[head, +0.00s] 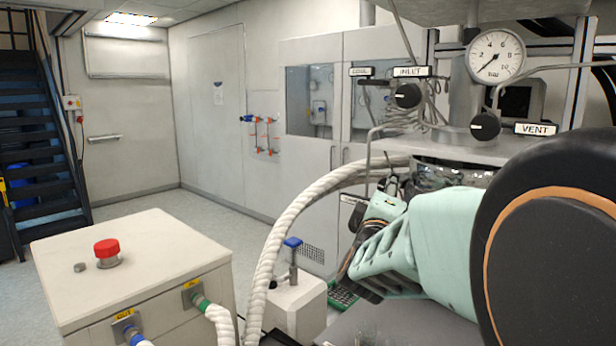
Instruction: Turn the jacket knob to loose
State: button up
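My arm reaches in from the right, and my gripper (376,212) is at the reactor, just below the shiny vessel top (452,170). It is partly covered by my own arm links, and its fingertips are too small and hidden to show whether they are open or shut. A small white label (352,199), too small to read, is just left of my gripper. No jacket knob can be made out; that part of the reactor is largely hidden by my gripper and arm.
The inlet knob (408,95), vent knob (485,126) and pressure gauge (496,55) are above my arm. A thick white hose (283,235) curves up to the reactor. A blue-handled valve (292,243) stands nearby. A white cabinet (130,255) with a red button (107,250) is at left.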

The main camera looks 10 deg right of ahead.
jog(key=n+p, duration=0.2)
jog(key=shift+r+g+y+p, duration=0.2)
jog(key=shift+g+y+p, duration=0.1)
jog(key=shift+f+n, duration=0.1)
jog(key=shift+n, duration=0.2)
jog(key=shift+d, duration=0.1)
jog(key=o, duration=0.9)
jog(key=shift+f+b, duration=0.15)
jog(key=shift+b, duration=0.15)
